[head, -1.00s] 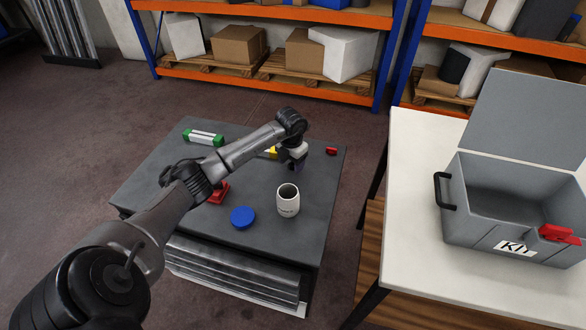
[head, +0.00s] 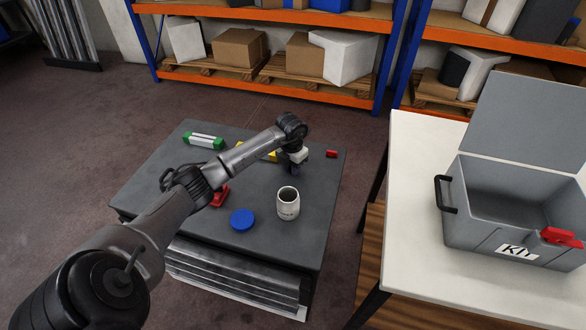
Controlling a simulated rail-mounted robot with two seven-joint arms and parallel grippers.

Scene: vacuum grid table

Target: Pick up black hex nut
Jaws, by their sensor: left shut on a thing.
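My left gripper (head: 295,170) points down at the far right part of the dark grey table (head: 262,268), behind the white mug (head: 288,204). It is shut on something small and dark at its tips. The black hex nut cannot be made out clearly; the fingers and the dark tabletop hide its shape. I cannot tell whether the tips touch the table. My right gripper is not in view.
A blue disc (head: 242,219) lies left of the mug. A red object (head: 219,196) and a yellow object (head: 271,156) are partly behind my arm. A green-and-white item (head: 204,141) and a small red block (head: 331,154) lie farther back. A grey KIT box (head: 472,236) stands open at right.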

